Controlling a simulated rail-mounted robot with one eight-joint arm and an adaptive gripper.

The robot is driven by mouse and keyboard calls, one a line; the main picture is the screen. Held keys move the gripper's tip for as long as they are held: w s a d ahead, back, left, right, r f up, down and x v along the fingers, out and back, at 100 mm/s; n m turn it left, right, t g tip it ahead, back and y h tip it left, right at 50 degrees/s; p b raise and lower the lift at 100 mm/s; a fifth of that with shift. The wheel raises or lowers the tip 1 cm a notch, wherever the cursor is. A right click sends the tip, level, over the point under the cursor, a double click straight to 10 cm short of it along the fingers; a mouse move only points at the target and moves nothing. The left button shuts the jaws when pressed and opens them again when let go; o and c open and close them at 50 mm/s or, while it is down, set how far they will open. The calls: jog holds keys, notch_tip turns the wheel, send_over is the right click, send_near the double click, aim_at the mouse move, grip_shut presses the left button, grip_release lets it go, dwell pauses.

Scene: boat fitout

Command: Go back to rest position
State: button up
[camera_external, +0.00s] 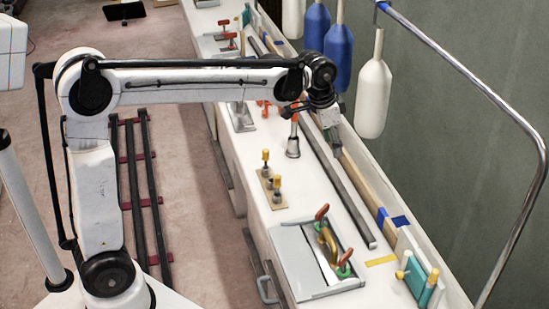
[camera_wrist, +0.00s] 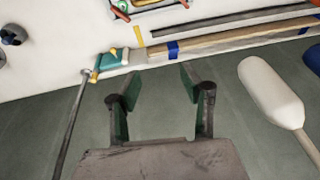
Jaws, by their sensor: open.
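My gripper (camera_external: 333,138) is at the end of my outstretched white arm, over the long white bench (camera_external: 240,170) near its back edge. In the wrist view my gripper (camera_wrist: 155,80) shows two dark fingers with green inner faces, spread apart with nothing between them. Beyond the fingers in that view are a wooden bar with blue tape (camera_wrist: 230,38) and a teal and yellow tool (camera_wrist: 113,60) on the bench.
White (camera_external: 373,98) and blue (camera_external: 338,55) buoys hang right of my gripper. A bent metal rail (camera_external: 470,75) arches at the right. A grey tray (camera_external: 300,262) with red-handled clamps and yellow-topped fittings (camera_external: 266,168) occupy the bench. Floor rails (camera_external: 140,190) lie left.

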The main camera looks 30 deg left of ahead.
jog(key=s+a+f+n+t, duration=0.1)
jog(key=s+a+f+n, duration=0.1)
jog(key=s+a, duration=0.5)
jog(key=s+a+f+n+t+y, duration=0.1)
jog(key=s+a+f+n+t, duration=0.1)
jog(key=s+a, duration=0.6)
jog(key=s+a+f+n+t, duration=0.1)
jog(key=s+a+f+n, duration=0.2)
jog(key=s+a, duration=0.4)
jog(key=a+n, duration=0.1)
jog(key=a, duration=0.6)
jog(key=shift+s+n+y, duration=0.15)
jog(key=shift+n+y, duration=0.15)
jog(key=shift+f, duration=0.15)
notch_tip(320, 180, down, 12)
jog(key=b, duration=1.2)
jog(key=shift+c, duration=0.3)
